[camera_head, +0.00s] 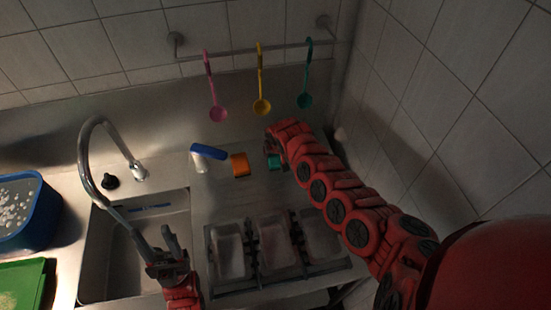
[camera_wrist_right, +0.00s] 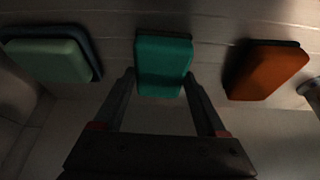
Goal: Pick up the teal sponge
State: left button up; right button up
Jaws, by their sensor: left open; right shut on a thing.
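The teal sponge (camera_head: 274,162) is at the back of the steel counter, right of the orange sponge. In the right wrist view the teal sponge (camera_wrist_right: 164,62) sits between the two fingers of my right gripper (camera_wrist_right: 160,78), which is shut on it. I cannot tell whether it is lifted off the counter. In the head view my right gripper (camera_head: 271,147) is partly hidden by its own arm. My left gripper (camera_head: 170,246) is open and empty over the right side of the sink.
An orange sponge (camera_head: 240,164) and a blue-and-white object (camera_head: 207,153) lie left of the teal sponge. A pale green sponge (camera_wrist_right: 47,60) shows in the wrist view. Several trays (camera_head: 230,252) stand in front. Pink, yellow and green spoons (camera_head: 305,98) hang behind; a faucet (camera_head: 92,160) rises at left.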

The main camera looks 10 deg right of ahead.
aim_at(271, 161)
jog(key=shift+c, duration=1.3)
jog(key=shift+r, duration=0.1)
jog(key=shift+d+r, duration=0.1)
jog(key=shift+r, duration=0.2)
jog(key=r+p, duration=0.4)
jog(key=p, duration=0.1)
jog(key=shift+a+r, duration=0.2)
jog(key=shift+r, duration=0.1)
jog(key=s+p, duration=0.1)
jog(key=p, duration=0.1)
jog(key=s+a+p, duration=0.1)
jog(key=p, duration=0.1)
jog(key=shift+s+a, duration=0.15)
jog(key=shift+s, duration=0.25)
jog(key=shift+s+a+f+b, duration=0.35)
jog(key=shift+s+f+b, duration=0.1)
jog(key=shift+f+b, duration=0.3)
jog(key=s+a, duration=0.1)
jog(key=s, duration=0.2)
jog(key=s+a+r, duration=0.1)
jog(key=s+a, duration=0.1)
jog(key=s, duration=0.2)
jog(key=s+a, duration=0.2)
jog(key=s, duration=0.1)
jog(key=shift+s+r, duration=0.3)
jog(key=shift+r, duration=0.05)
